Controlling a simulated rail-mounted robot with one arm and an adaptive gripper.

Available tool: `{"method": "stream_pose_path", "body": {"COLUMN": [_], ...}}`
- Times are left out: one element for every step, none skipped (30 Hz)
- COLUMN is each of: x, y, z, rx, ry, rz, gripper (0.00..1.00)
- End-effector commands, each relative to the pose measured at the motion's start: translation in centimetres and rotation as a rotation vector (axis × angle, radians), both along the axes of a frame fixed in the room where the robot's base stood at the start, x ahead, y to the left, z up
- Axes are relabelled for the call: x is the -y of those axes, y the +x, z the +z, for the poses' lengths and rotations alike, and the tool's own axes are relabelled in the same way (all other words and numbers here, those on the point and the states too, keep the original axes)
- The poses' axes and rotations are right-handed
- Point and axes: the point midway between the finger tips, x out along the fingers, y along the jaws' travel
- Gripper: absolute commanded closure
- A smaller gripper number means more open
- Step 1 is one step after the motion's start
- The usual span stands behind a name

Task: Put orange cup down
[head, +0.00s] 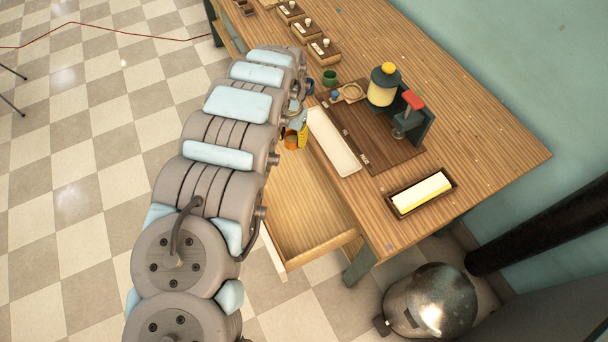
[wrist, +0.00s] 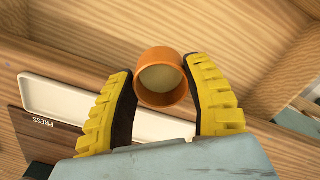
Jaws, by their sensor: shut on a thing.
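The orange cup (head: 291,142) is between the yellow fingers of my gripper (head: 296,136), partly hidden by my arm in the head view. In the wrist view I look into the cup (wrist: 161,78), which has a pale inside. My gripper (wrist: 163,92) is shut on it, with one ridged yellow finger on either side. The cup is over the open wooden drawer (head: 307,220), near the table's front edge and left of the long white tray (head: 333,141). Whether the cup touches anything below it cannot be told.
A dark board (head: 372,140) on the table (head: 470,120) bears a yellow-topped jar (head: 382,85) and a red-topped press (head: 411,108). A green cup (head: 330,78) stands behind. A dark tray with a yellow-white bar (head: 422,193) is at right. The drawer's near part is empty.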

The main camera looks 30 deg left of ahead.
Motion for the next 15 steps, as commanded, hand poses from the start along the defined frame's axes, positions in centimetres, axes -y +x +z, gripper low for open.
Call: {"method": "stream_pose_path", "body": {"x": [-0.8,-1.3,-1.9,-2.3,-2.6,-3.0,-3.2,-3.5,-3.8,-4.0,-4.1,-4.3,-4.3,-4.4,-4.4], "y": [-0.9,-1.3,-1.8,-2.2,-2.6,-3.0,-3.4,-3.7,-4.0,-4.2,-4.3,-4.5,-4.6,-4.7,-4.7], "z": [-2.8,-3.7,-4.7,-5.4,-6.1,-6.8,-7.4,-7.8,-8.3,-8.6,-8.8,-9.1,-9.2,-9.3,-9.5], "rx": [-0.002,-0.001,0.000,-0.001,-0.001,-0.002,-0.003,-0.003,-0.002,-0.002,-0.002,-0.001,-0.002,-0.002,-0.001], "ry": [0.000,0.001,0.001,0.001,0.002,0.002,0.002,0.002,0.002,0.003,0.003,0.003,0.004,0.004,0.003], "rz": [0.006,0.007,0.009,0.010,0.010,0.011,0.012,0.013,0.014,0.014,0.015,0.015,0.015,0.015,0.015], "gripper": [0.73,0.73,0.73,0.73,0.73,0.73,0.73,0.73,0.73,0.73,0.73,0.73,0.73,0.73,0.73]}}
